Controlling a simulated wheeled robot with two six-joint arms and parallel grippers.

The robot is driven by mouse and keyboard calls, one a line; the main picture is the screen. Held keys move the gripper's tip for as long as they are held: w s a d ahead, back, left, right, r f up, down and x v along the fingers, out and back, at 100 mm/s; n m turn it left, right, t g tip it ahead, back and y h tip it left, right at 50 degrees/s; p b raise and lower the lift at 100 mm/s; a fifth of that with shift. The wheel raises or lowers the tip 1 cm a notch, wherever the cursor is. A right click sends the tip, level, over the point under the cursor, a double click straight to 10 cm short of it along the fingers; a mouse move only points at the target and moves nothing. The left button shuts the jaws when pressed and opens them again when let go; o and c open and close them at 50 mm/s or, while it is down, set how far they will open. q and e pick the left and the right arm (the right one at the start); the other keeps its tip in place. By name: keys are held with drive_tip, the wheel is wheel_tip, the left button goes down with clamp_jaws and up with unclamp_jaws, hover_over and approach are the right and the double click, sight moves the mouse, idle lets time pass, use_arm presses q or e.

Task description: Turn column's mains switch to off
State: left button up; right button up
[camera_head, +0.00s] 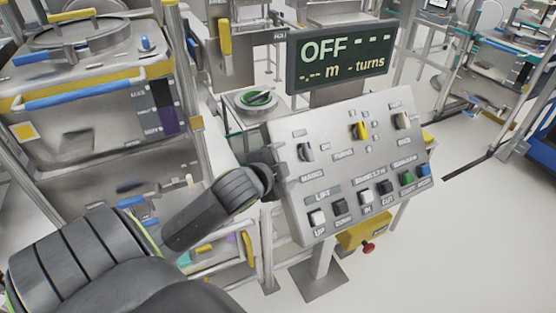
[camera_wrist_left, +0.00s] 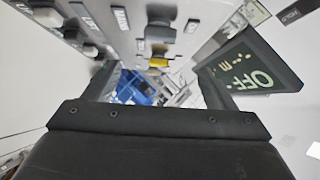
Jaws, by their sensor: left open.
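The tilted grey control panel (camera_head: 330,185) stands on a post at the right of centre in the head view. Its left-hand grey rotary switch (camera_head: 306,152) appears to be the mains switch; its small label is hard to read. A dark switch (camera_wrist_left: 160,35) shows at the top of the left wrist view, with a label beside it. The display (camera_head: 340,60) above the panel reads OFF, with dashes. My left gripper (camera_head: 282,172) is open at the panel's left edge, below and left of the switch; its fingertips are partly hidden. My right gripper is not in view.
A yellow knob (camera_head: 360,131) and a beige knob (camera_head: 402,120) sit further right on the panel. Several push buttons line its lower edge. A yellow box with a red button (camera_head: 368,248) hangs below.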

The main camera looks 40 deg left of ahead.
use_arm(q)
drive_tip(key=shift+v, duration=1.5)
drive_tip(key=w+a+f+n+g+b, duration=0.2)
drive_tip(key=a+f, duration=0.2)
drive_tip(key=f, duration=0.8)
drive_tip(key=s+a+f+n+g+b, duration=0.1)
drive_tip(key=s+f+g, duration=0.15)
drive_tip(key=f, duration=0.75)
drive_tip(key=s+a+f+n+g+b, duration=0.1)
drive_tip(key=s+f+n, duration=0.15)
drive_tip(key=f, duration=0.85)
drive_tip(key=s+a+f+n+g+b, duration=0.1)
drive_tip(key=s+f, duration=0.3)
drive_tip(key=f, duration=0.6)
drive_tip(key=s+d+f+n+g+b, duration=0.1)
drive_tip(key=s+d+f+g, duration=0.1)
drive_tip(key=s+f, duration=0.65)
drive_tip(key=s+d+f+n+g+b, duration=0.1)
drive_tip(key=s+d+f, duration=0.2)
drive_tip(key=s+f, duration=0.5)
drive_tip(key=s+d+f+g+b, duration=0.1)
drive_tip(key=s+d+f, duration=0.2)
drive_tip(key=s, duration=0.3)
drive_tip(key=s+d+f+n+g+h, duration=0.1)
drive_tip(key=s+d+f, duration=0.3)
drive_tip(key=s, duration=0.3)
drive_tip(key=shift+f+h+b, duration=0.3)
drive_tip(key=shift+f+b, duration=0.05)
drive_tip(key=shift+f, duration=0.4)
drive_tip(key=shift+c, duration=0.5)
